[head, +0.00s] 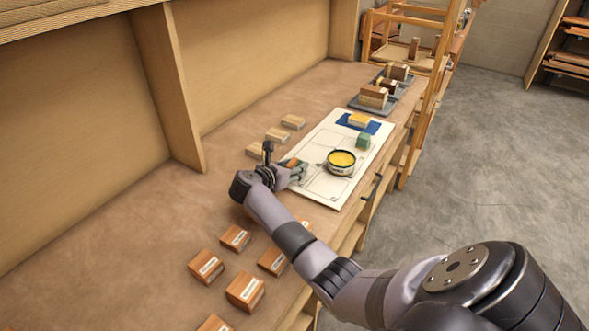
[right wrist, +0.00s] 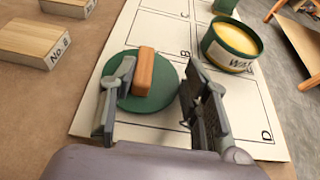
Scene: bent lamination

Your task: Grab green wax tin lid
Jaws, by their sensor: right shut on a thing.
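The green wax tin lid (right wrist: 133,90) is a round green disc with an orange-brown block (right wrist: 143,72) on top, over the white marked sheet in the right wrist view. In the head view the right gripper (head: 297,168) is at the sheet's near left part and mostly hides the lid. The open wax tin (head: 341,161), with yellow wax inside, stands just right of it; it also shows in the right wrist view (right wrist: 231,46). My left gripper is not in view.
The white sheet (head: 322,188) also bears a green block (head: 363,141) and a yellow-topped block (head: 359,119) on a blue pad. Labelled wooden blocks (head: 245,290) lie near, pale blocks (head: 278,135) left of the sheet. A grey tray (head: 362,104) holds blocks farther back.

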